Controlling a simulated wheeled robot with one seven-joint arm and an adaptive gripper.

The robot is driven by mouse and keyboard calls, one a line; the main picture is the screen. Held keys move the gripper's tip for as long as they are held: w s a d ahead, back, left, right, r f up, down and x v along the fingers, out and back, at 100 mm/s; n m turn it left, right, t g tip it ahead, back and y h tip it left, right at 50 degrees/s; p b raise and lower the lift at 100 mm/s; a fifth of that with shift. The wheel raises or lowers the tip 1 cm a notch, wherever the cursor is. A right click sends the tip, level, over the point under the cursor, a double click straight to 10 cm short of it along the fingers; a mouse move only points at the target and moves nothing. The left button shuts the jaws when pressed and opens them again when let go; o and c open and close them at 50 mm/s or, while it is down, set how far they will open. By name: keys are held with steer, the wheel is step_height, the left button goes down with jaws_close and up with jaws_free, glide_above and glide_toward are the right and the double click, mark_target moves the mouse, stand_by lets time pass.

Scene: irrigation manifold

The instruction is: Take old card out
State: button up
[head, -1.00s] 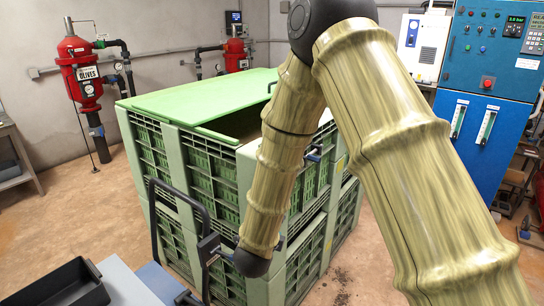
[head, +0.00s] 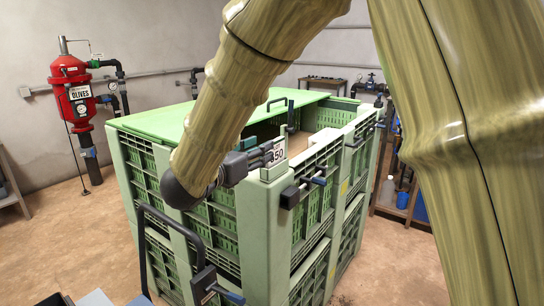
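A white card (head: 278,153) marked with black digits, of which "50" shows, stands upright at the top near corner of the green crate stack (head: 262,230). My gripper (head: 262,158) is at the card's left side, its dark fingers pointing right toward it. The fingertips overlap the card's edge in the picture. I cannot tell whether they touch or grip it. The left part of the card is hidden behind the gripper.
A green lid (head: 160,122) covers the left of the crate; its right part is open. Black latches (head: 292,196) stick out from the crate's right side. A black hoop handle (head: 143,240) stands in front.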

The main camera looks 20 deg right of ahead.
mark_target(283, 139)
steer(key=p+x, duration=0.1)
steer(key=x, duration=0.4)
steer(key=shift+s+f, duration=0.1)
steer(key=shift+d+p, duration=0.2)
steer(key=shift+p, duration=0.15)
steer(key=p+x, duration=0.1)
steer(key=x, duration=0.1)
steer(key=p+x, duration=0.1)
steer(key=x, duration=0.1)
steer(key=shift+w+a+f, duration=0.1)
steer(key=shift+w+a, duration=0.05)
steer(key=shift+w, duration=0.2)
steer(key=shift+w+d+f, duration=0.1)
steer(key=shift+w+d, duration=0.05)
steer(key=shift+d, duration=0.15)
steer(key=shift+c, duration=0.5)
jaws_close()
